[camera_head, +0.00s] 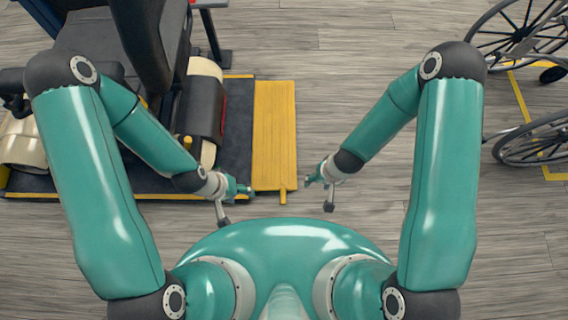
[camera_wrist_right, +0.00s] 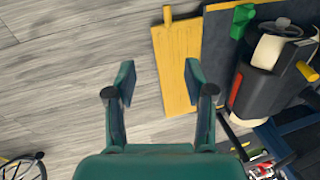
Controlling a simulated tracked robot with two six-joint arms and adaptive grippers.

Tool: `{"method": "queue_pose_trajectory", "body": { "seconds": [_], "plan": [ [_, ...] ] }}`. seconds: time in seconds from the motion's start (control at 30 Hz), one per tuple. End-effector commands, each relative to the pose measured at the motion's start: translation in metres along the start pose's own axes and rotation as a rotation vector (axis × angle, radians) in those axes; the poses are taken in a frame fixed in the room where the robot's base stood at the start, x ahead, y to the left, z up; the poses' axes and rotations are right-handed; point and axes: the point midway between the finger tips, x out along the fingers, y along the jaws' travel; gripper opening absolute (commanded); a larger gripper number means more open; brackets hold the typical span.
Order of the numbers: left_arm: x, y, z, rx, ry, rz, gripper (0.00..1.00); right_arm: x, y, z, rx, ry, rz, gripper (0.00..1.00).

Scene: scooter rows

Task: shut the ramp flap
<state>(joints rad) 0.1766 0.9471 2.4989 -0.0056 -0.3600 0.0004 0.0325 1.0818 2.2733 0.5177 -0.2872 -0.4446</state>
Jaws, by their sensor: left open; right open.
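The ramp flap (camera_head: 274,125) is a yellow slatted panel along the right edge of a dark platform (camera_head: 238,125). It looks folded out flat at floor level, with a small yellow tab (camera_head: 283,196) at its near end. My left gripper (camera_head: 238,206) is open and empty at the platform's near right corner, left of the tab. My right gripper (camera_head: 319,195) is open and empty, to the right of the tab and apart from it. In the right wrist view the flap (camera_wrist_right: 178,70) shows beyond my open right fingers (camera_wrist_right: 160,92).
A scooter with a black seat (camera_head: 95,45) and a cream and black wheel cover (camera_head: 204,105) stands on the platform. Wheelchair wheels (camera_head: 520,40) stand at the right beside yellow floor lines (camera_head: 520,100). The wood floor (camera_head: 350,60) between is clear.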

Motion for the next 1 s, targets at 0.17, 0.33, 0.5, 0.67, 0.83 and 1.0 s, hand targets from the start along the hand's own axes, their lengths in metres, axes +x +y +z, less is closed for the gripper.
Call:
{"method": "queue_pose_trajectory", "body": {
  "seconds": [0.17, 0.33, 0.5, 0.67, 0.83, 1.0],
  "plan": [
    [0.088, -0.032, -0.001, 0.000, 0.000, 0.000, 0.57, 0.113, -0.001, -0.016, -0.037, -0.012, 0.034, 0.54],
    [0.139, -0.050, -0.001, 0.000, 0.000, 0.000, 0.57, 0.183, -0.012, -0.026, -0.065, -0.023, 0.042, 0.54],
    [0.169, -0.061, -0.001, 0.000, 0.001, 0.000, 0.57, 0.225, -0.023, -0.033, -0.082, -0.027, 0.038, 0.54],
    [0.178, -0.064, -0.002, 0.000, 0.001, 0.000, 0.57, 0.239, -0.028, -0.035, -0.088, -0.029, 0.033, 0.54],
    [0.187, -0.067, -0.002, 0.000, 0.001, 0.000, 0.57, 0.254, -0.029, -0.034, -0.089, -0.032, 0.033, 0.54],
    [0.205, -0.074, -0.002, 0.000, 0.001, 0.000, 0.57, 0.283, -0.027, -0.033, -0.089, -0.032, 0.034, 0.54]
  ]
}}
